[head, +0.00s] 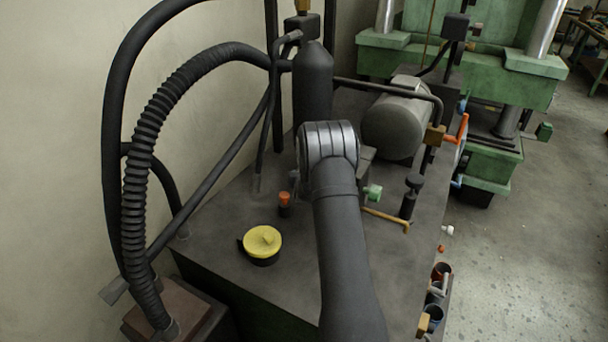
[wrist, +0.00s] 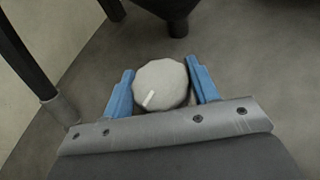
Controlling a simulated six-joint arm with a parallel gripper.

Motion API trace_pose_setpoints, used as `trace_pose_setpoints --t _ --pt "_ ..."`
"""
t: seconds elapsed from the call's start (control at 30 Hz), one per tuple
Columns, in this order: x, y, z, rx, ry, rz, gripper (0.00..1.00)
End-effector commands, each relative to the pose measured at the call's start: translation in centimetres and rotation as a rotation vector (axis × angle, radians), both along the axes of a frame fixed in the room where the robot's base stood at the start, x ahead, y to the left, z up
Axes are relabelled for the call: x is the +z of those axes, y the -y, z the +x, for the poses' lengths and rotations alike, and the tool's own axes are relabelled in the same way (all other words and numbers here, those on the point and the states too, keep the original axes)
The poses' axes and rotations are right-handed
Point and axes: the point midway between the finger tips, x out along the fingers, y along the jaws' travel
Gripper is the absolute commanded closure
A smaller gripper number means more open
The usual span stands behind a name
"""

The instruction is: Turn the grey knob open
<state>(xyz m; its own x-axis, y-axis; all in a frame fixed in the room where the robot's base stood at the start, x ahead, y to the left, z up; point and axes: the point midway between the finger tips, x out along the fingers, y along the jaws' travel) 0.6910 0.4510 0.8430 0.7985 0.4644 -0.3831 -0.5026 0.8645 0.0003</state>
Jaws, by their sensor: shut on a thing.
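The grey knob (wrist: 161,84) is in the middle of the wrist view. It is round with slightly faceted sides and a white mark on its face, toward the lower left. My gripper (wrist: 161,86) has its two blue fingers on either side of the knob, shut on it. In the head view my dark arm reaches away over the machine top, and its rounded joint (head: 328,145) hides the knob and the fingers.
A yellow-capped filler (head: 262,241) and an orange-topped fitting (head: 284,200) stand left of my arm. A grey motor (head: 398,120) and a black cylinder (head: 313,85) stand beyond. Thick black hoses (head: 150,130) run along the left. A black pipe (wrist: 30,55) passes left of the fingers.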

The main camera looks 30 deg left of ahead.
Motion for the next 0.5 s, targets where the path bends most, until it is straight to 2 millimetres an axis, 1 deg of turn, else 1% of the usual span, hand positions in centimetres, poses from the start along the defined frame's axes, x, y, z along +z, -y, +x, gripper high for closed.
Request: trace_pose_setpoints --t 0.03,0.27,0.3,0.37,0.4,0.5 --pt "0.39 -0.15 0.12 0.002 0.007 0.004 0.69" --pt "0.40 -0.15 0.12 0.002 0.007 0.004 0.69" --pt "0.39 -0.15 0.12 0.002 0.007 0.004 0.44" --pt "0.38 -0.14 0.10 0.002 0.006 0.003 0.32" --pt "0.33 -0.12 0.09 0.002 0.005 0.003 0.24" --pt "0.23 -0.09 0.06 0.002 0.004 0.002 0.24"
